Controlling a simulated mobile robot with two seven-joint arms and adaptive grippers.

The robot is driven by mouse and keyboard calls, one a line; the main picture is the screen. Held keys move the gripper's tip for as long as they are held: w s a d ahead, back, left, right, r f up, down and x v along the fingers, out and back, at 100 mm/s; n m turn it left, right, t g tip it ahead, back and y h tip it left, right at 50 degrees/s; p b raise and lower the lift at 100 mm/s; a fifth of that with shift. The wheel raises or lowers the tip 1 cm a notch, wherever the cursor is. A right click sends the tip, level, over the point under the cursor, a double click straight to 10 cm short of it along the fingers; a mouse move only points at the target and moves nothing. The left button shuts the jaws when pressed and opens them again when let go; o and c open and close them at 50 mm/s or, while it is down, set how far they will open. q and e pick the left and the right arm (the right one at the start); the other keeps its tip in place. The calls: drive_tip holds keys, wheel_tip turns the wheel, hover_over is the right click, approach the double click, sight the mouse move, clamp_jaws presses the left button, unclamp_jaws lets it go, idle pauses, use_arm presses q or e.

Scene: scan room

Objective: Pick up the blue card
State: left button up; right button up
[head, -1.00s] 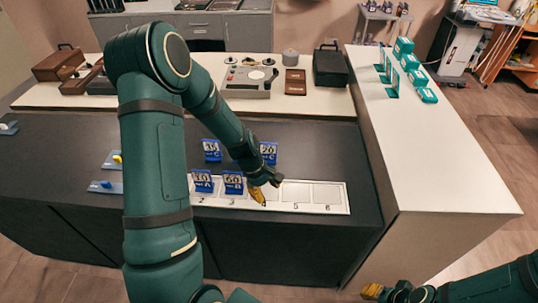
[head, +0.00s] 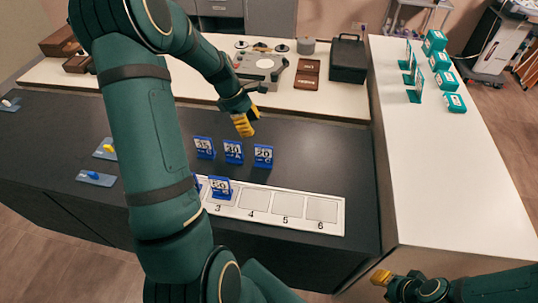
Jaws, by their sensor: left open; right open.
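Several blue cards stand upright on the dark table. Three form a back row: a card marked 35 C (head: 204,148), one marked 30 A (head: 233,152) and one marked 20 C (head: 263,156). A blue card with a number like 60 (head: 221,188) stands at slot 3 of the white numbered strip (head: 334,228). Another blue card (head: 197,183) is mostly hidden behind my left arm. My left gripper (head: 244,126), with yellow fingertips, is open and empty above and behind the back row. My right gripper (head: 380,278) is open and empty beside the table's right front corner.
Slots 4 to 6 of the strip are bare. Grey plates with yellow and blue pieces (head: 95,178) lie at left. Behind are a tape-recorder-like device (head: 258,66) and black case (head: 348,60). Teal boxes and cards (head: 455,103) stand on the right white counter (head: 440,180).

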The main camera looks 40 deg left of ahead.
sight(263, 146)
use_arm(q)
drive_tip(key=b+x, duration=0.1)
drive_tip(key=x, duration=0.6)
drive_tip(key=shift+s+d+f, duration=0.1)
drive_tip(key=shift+d+f, duration=0.05)
drive_tip(key=shift+f, duration=0.25)
drive_tip(key=b+x, duration=0.1)
drive_tip(key=x, duration=0.4)
drive_tip(key=shift+f, duration=0.1)
use_arm(e)
drive_tip(key=shift+s+f, duration=0.25)
drive_tip(key=shift+f, duration=0.3)
drive_tip(key=shift+s+f, duration=0.25)
drive_tip(key=shift+f, duration=0.25)
use_arm(q)
drive_tip(key=shift+o, duration=0.3)
clamp_jaws()
